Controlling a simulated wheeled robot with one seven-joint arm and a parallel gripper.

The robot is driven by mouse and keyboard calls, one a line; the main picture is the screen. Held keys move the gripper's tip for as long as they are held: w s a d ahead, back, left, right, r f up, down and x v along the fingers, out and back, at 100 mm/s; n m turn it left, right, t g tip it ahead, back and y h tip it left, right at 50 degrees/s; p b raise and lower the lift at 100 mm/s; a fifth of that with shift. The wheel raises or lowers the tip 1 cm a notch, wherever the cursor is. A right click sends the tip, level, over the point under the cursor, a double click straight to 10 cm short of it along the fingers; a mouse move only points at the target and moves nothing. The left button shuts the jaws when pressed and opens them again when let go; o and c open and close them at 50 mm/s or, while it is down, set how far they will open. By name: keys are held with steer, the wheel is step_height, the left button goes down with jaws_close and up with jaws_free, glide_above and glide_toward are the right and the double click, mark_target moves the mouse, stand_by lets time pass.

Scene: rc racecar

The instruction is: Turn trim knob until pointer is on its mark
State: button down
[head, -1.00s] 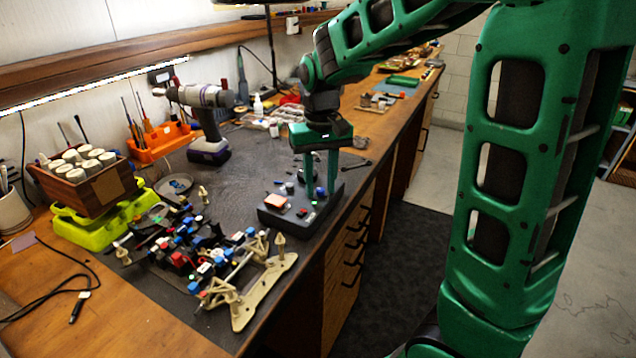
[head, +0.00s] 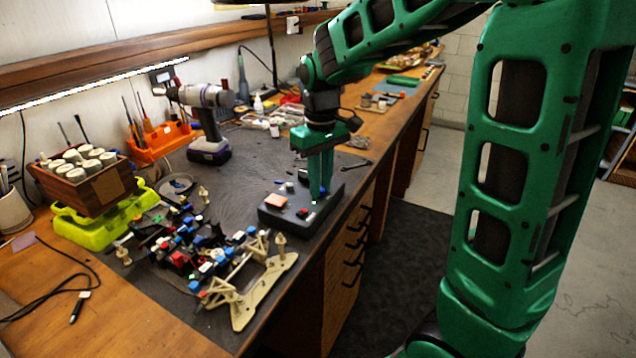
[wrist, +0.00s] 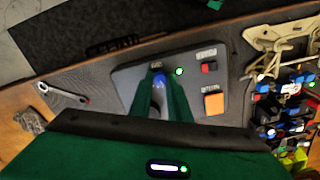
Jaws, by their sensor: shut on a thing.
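A dark control box (head: 270,214) lies on the bench mat near the front edge, and it also shows in the wrist view (wrist: 127,80). A blue-topped knob (wrist: 159,79), which looks like the trim knob, stands on it beside a lit green lamp (wrist: 179,71). My gripper (head: 318,196) points down over the box's right part. In the wrist view my gripper (wrist: 160,88) is shut on the knob, one finger on each side. The fingers hide most of the knob; its pointer and mark cannot be made out.
The box also carries a red switch (wrist: 209,67) and an orange button (wrist: 213,103). A car chassis (head: 250,290) with several coloured parts lies left of the box. A wrench (wrist: 62,95) lies on the bench nearby. A drill (head: 207,125) stands behind.

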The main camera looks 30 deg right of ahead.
steer(key=shift+n, duration=0.9)
steer(key=c, duration=1.7)
jaws_free()
steer(key=shift+o, duration=0.2)
step_height(320, 180, up, 11)
steer(key=shift+f, duration=0.15)
steer(key=s+d+f+m, duration=0.3)
steer(key=s+d, duration=0.1)
steer(key=s, duration=0.5)
steer(key=s+d+f+m, duration=0.4)
steer(key=s, duration=0.4)
steer(key=s+d+f+m, duration=0.3)
steer(key=s+d+f, duration=0.1)
steer(key=s, duration=0.5)
steer(key=shift+s+m, duration=0.35)
steer(key=shift+m, duration=0.05)
